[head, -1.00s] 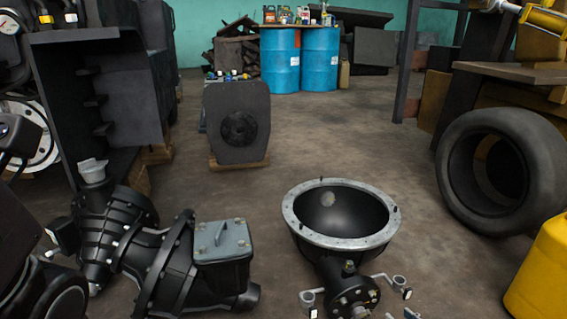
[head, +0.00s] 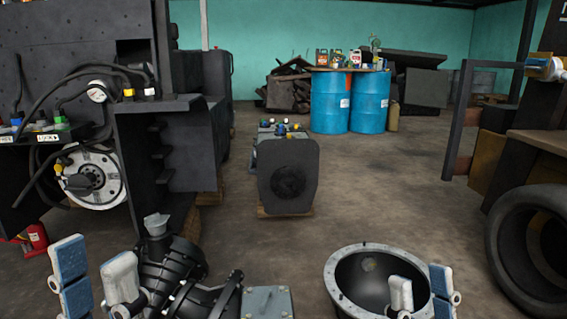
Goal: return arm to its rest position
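My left gripper (head: 97,280) is at the bottom left, fingers pointing up. Its blue-padded finger and its grey finger stand apart with nothing between them. It is left of the black gearbox-like part (head: 172,268). My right gripper (head: 421,292) is at the bottom right, fingers up and apart, with nothing seen between them. It shows in front of the black bowl-shaped housing with a grey rim (head: 345,258). Both arms below the grippers are cut off by the frame's lower edge.
A stripped forklift body (head: 75,45) with hoses and a wheel hub (head: 92,178) stands at left. A dark block (head: 288,185) sits mid-floor. Blue barrels (head: 330,102) stand behind. A large tyre (head: 535,250) is at right. Floor between block and tyre is clear.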

